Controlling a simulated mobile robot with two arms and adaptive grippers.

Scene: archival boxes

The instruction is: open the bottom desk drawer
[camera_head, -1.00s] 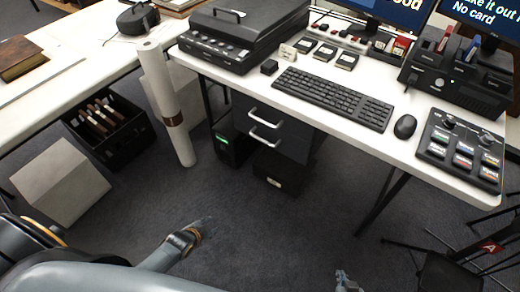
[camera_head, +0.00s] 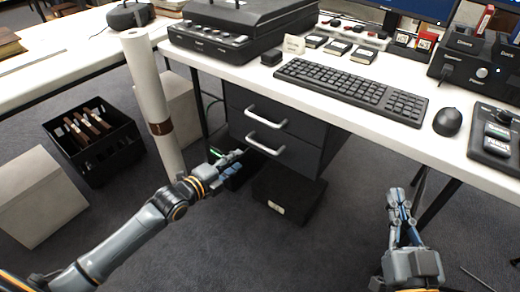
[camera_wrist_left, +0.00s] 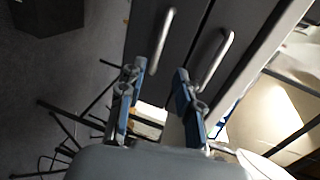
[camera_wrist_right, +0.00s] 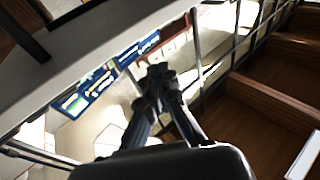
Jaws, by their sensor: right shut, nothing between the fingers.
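The desk's drawer unit (camera_head: 318,150) hangs under the white tabletop, and both drawer fronts look closed. The lower handle (camera_head: 264,146) is a silver bar on the bottom drawer; it also shows in the left wrist view (camera_wrist_left: 163,38). The upper handle (camera_head: 265,118) is the matching bar above it. My left gripper (camera_head: 238,157) is just left of and slightly below the lower handle. In the left wrist view its fingers (camera_wrist_left: 158,76) are apart and empty, with the lower handle beyond the tips. My right gripper (camera_head: 398,196) is shut and empty, right of the drawer unit.
A dark box (camera_head: 288,195) stands on the floor beneath the drawers. A tall white roll (camera_head: 150,95) stands left of the unit. A black crate (camera_head: 95,145) and a pale box (camera_head: 38,192) are on the left floor. The carpet in front is clear.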

